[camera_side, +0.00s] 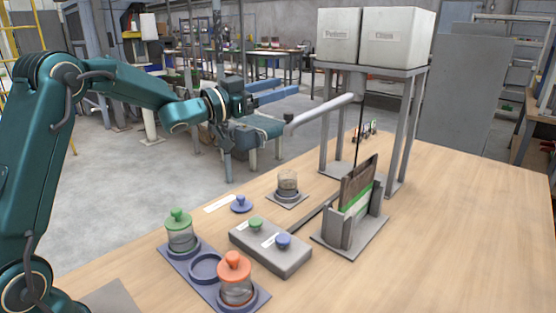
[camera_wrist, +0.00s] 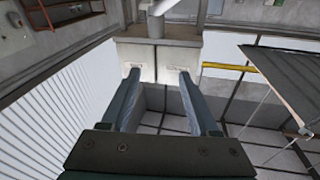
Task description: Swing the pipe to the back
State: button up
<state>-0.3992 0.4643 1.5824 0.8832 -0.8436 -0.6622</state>
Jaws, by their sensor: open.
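The pipe (camera_side: 325,112) is a pale grey tube in the side view. It runs from under the two raised bins, leftward and toward the camera, and its free end bends down over the table's back-left edge. My gripper (camera_side: 290,88) is open and empty, with its two blue fingers pointing right. In the picture the fingertips are just above the pipe's free end; the depth gap is unclear. In the wrist view my gripper's fingers (camera_wrist: 160,72) stand apart with nothing between them. I cannot tell whether the pale cylinder at the top there is the pipe.
Two white bins (camera_side: 376,38) sit on a grey stand (camera_side: 408,135). Below is a bag holder (camera_side: 350,232) with a green-banded bag. A jar (camera_side: 288,185) stands on a small plate. A knobbed grey box (camera_side: 270,247) and a jar tray (camera_side: 206,268) are in front. The table's right side is clear.

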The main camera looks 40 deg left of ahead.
jog(key=n+g+y, duration=0.1)
jog(key=n+y, duration=0.1)
send_near(285, 114)
jog(key=w, duration=0.4)
jog(key=shift+d, duration=0.1)
jog(key=shift+w+d, duration=0.2)
jog(key=shift+w, duration=1)
jog(key=shift+w+d, duration=0.2)
jog(key=shift+w, duration=0.95)
grip_shut()
